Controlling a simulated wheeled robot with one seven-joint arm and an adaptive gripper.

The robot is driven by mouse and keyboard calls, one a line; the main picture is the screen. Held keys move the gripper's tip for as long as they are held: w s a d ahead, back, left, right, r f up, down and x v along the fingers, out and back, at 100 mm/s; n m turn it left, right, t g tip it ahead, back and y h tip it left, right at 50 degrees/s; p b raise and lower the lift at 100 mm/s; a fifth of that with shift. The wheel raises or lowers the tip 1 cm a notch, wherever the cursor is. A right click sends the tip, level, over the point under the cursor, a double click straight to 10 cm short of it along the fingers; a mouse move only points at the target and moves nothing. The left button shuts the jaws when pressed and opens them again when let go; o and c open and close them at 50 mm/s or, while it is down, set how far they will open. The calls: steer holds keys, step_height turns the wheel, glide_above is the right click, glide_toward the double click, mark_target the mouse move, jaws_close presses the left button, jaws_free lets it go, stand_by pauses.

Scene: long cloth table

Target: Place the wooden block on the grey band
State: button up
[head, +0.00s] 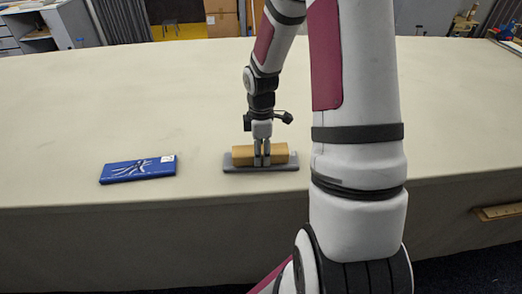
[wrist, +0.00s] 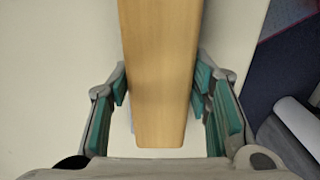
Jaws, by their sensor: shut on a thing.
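The wooden block (head: 280,153) is a long tan bar lying level, left to right, over the grey band (head: 234,168) near the table's front edge. It appears to rest on the band, but I cannot tell whether the two touch. The band shows along the block's front and at both ends. My gripper (head: 262,160) points down and is shut on the block near its middle. In the wrist view the block (wrist: 159,70) runs between the teal-padded fingers of my gripper (wrist: 160,88), and the band is mostly hidden there.
A blue flat case (head: 138,170) with a tool picture lies to the left on the cloth table (head: 120,100), apart from the band. The table behind and between them is clear. The front edge drops off close by.

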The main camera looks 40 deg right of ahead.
steer(key=shift+f, duration=0.15)
steer(key=o, duration=1.4)
steer(key=shift+c, duration=0.2)
step_height(320, 180, up, 12)
steer(key=s+a+r+m+t+h, duration=0.15)
steer(key=s+a+r+m, duration=0.3)
steer(key=a+r, duration=0.55)
steer(key=s+a+r+m+t, duration=0.2)
steer(key=s+a+r+m, duration=0.1)
steer(key=s, duration=0.3)
steer(key=s+a+r+m+t+y, duration=0.1)
steer(key=s+a+r+m, duration=0.2)
steer(key=s, duration=0.4)
steer(key=shift+a+r+m+t+p, duration=0.35)
steer(key=shift+a+r, duration=0.1)
steer(key=shift+a, duration=0.5)
steer(key=shift+w+y, duration=0.1)
steer(key=shift+y, duration=0.15)
